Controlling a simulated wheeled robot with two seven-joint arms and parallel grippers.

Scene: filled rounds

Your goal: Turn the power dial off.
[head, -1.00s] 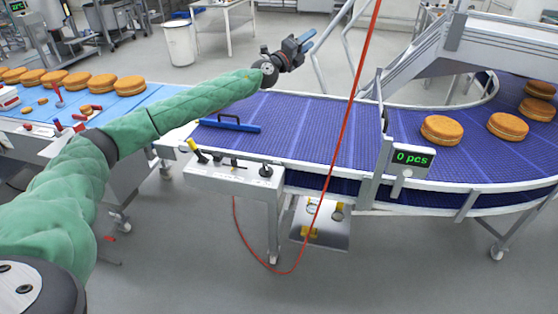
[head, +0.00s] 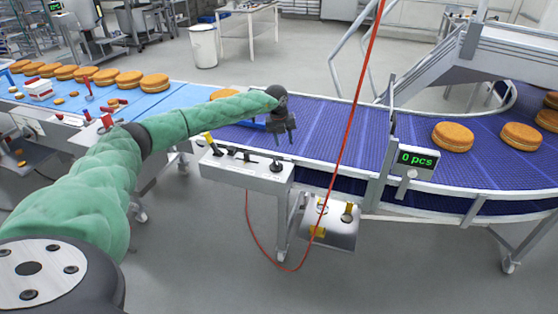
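A grey control box (head: 235,171) is fixed to the near side of the purple conveyor. A black knob (head: 277,167) stands at the right end of its top, with small dark levers (head: 240,155) and a yellow-and-black handle (head: 210,144) to its left. Labels are too small to read, so I cannot tell which control is the power dial. My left gripper (head: 284,147) points down just above the black knob, with its fingers apart and nothing visible between them. A gap to the knob seems to show. My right gripper is out of view.
A red cable (head: 350,125) hangs in front of the conveyor (head: 330,140), right of my gripper. A counter display (head: 416,158) reads 0 pcs. A metal box (head: 330,224) hangs below. Round cakes (head: 453,137) lie on the belt. A blue bar (head: 252,124) lies behind my arm.

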